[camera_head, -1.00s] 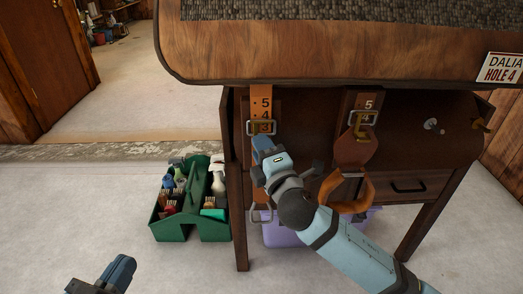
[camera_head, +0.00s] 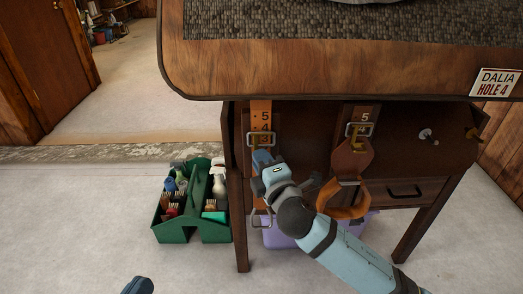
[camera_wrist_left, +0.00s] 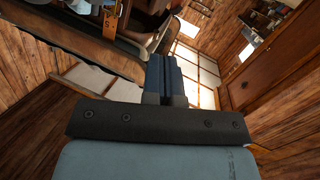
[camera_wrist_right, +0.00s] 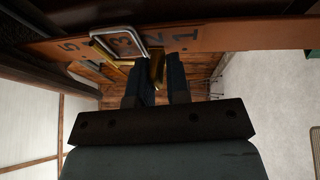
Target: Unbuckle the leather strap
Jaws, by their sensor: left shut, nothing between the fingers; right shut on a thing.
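An orange leather strap (camera_head: 261,108) with punched numbers hangs at the left of the dark wooden stand. It shows in the right wrist view (camera_wrist_right: 214,36), running across the top. A silver-framed buckle (camera_head: 250,139) sits around it near the 3; it also shows in the right wrist view (camera_wrist_right: 96,38). My right gripper (camera_head: 262,157) is just below the buckle. In the right wrist view, its fingers (camera_wrist_right: 160,72) are at a brass piece (camera_wrist_right: 156,66), seemingly the buckle's prong. My left gripper (camera_head: 138,286) is low at the picture's bottom edge, shut and empty (camera_wrist_left: 166,72).
A second buckled strap (camera_head: 352,160) hangs to the right on the stand. A green caddy (camera_head: 174,235) with brushes and bottles stands on the floor at left. A purple bin (camera_head: 277,238) is beneath the stand. The floor left of the caddy is clear.

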